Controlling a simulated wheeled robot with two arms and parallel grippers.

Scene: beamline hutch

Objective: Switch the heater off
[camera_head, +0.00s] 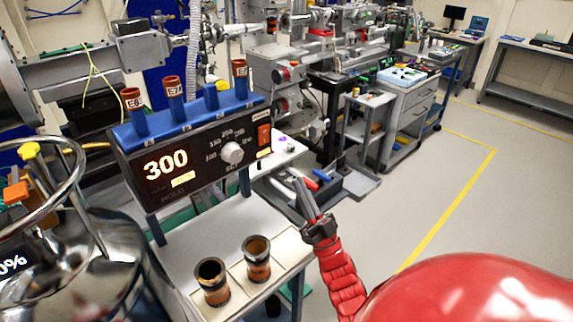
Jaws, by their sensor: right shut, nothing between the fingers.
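The heater (200,160) is a dark box with a blue top on legs at the left centre. Its display reads 300, and a small yellow lit patch glows below it. A white dial knob (232,153) sits on its front. A red-orange switch (264,135) is at the front panel's right end. My right gripper (303,190) is shut and empty. In the picture it is below and to the right of the switch, apart from it. My left gripper is not in view.
Brown tubes (173,88) stand in the blue top. Two copper-coloured cups (257,262) stand on the white table (190,250) below. A shiny metal vessel (80,270) fills the lower left. Grey carts (405,110) stand behind; open floor (430,180) lies to the right.

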